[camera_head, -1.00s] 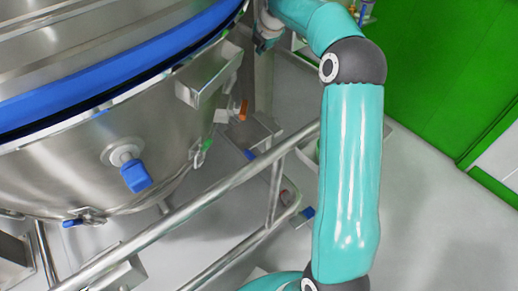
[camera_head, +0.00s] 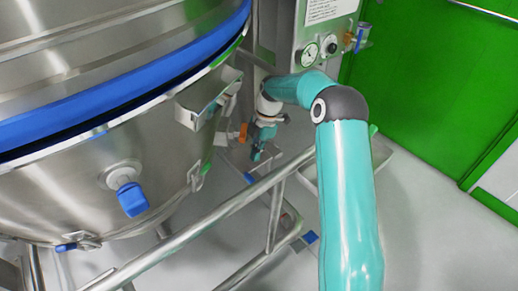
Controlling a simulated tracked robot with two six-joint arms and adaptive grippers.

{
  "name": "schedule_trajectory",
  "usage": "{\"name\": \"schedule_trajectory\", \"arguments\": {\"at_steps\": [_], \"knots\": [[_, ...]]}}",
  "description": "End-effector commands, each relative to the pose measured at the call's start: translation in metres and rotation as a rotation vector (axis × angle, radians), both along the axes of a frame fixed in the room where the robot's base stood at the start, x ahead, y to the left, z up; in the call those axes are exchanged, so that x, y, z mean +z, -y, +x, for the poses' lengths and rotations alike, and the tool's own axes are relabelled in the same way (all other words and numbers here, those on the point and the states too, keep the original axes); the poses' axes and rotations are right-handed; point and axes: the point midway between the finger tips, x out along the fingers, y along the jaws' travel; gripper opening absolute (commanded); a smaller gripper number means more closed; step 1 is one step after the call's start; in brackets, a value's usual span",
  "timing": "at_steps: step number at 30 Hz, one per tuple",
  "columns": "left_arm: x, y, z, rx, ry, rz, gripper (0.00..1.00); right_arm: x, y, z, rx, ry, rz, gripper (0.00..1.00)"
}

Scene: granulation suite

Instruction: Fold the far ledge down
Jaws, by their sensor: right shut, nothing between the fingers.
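My right gripper (camera_head: 257,153) is shut and empty. It points down beside the steel vessel, in front of the cabinet's lower part. Its teal arm comes in from the lower right. A grey metal ledge (camera_head: 381,151) sticks out level at the foot of the cabinet, partly hidden behind my arm. Another small metal plate (camera_head: 236,158) lies just below and left of the gripper; I cannot tell which of these is the far ledge, or whether the gripper touches the plate. My left gripper is out of view.
The steel vessel (camera_head: 70,175) with a blue rim and a blue valve (camera_head: 131,198) fills the left. A tubular rail (camera_head: 200,222) crosses in front. The cabinet (camera_head: 290,30) carries gauges. A green door (camera_head: 440,90) stands at right. Light floor is free at right.

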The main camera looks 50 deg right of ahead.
Motion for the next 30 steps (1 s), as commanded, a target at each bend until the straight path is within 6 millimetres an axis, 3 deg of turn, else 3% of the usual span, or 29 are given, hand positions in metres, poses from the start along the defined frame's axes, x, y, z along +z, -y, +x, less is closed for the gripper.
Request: {"name": "schedule_trajectory", "arguments": {"at_steps": [1, 6, 13, 19, 30], "knots": [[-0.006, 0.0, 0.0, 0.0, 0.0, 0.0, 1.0, -0.014, -0.004, 0.0, 0.002, -0.004, 0.003, 0.0], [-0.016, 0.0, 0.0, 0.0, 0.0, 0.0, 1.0, -0.048, -0.014, 0.001, 0.004, -0.002, 0.0, 0.0], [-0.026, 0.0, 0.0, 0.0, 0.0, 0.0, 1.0, -0.084, -0.017, 0.002, 0.002, -0.001, -0.002, 0.0], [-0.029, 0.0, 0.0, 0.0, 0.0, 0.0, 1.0, -0.097, -0.016, 0.003, 0.002, 0.0, -0.002, 0.0], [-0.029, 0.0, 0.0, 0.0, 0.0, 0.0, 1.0, -0.097, -0.013, 0.002, 0.003, 0.001, -0.002, 0.0]]}}
